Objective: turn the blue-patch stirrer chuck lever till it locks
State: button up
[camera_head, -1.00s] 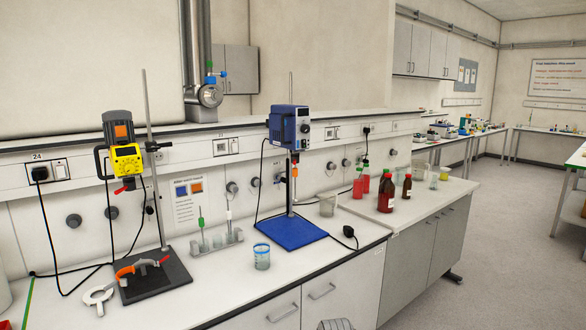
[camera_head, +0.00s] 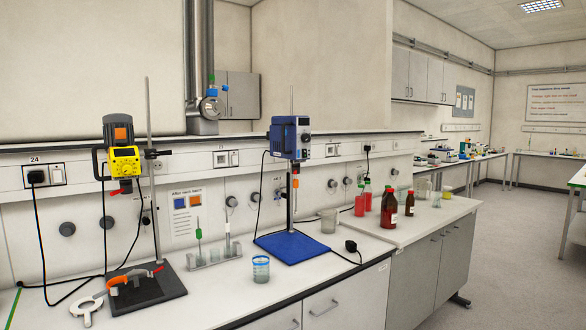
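A blue overhead stirrer (camera_head: 290,137) hangs on a rod over a blue base plate (camera_head: 292,245), near the middle of the bench. A small orange-red part (camera_head: 295,183) shows below its head; I cannot tell its lever position. A blue patch on its housing is hard to make out. A second stirrer, yellow and dark grey (camera_head: 123,160), stands at left with an orange patch on top and a red lever (camera_head: 121,189) below. My gripper is not in view.
A blue-rimmed beaker (camera_head: 261,269), a tube rack (camera_head: 214,257) and a glass beaker (camera_head: 329,220) stand near the blue base. Brown bottles (camera_head: 389,209) stand to the right. Cables run along the wall.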

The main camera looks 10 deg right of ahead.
aim_at(295, 167)
jog(key=u, duration=0.05)
jog(key=k, duration=0.65)
jog(key=u, duration=0.4)
jog(key=i, duration=1.6)
jog(key=z, duration=0.65)
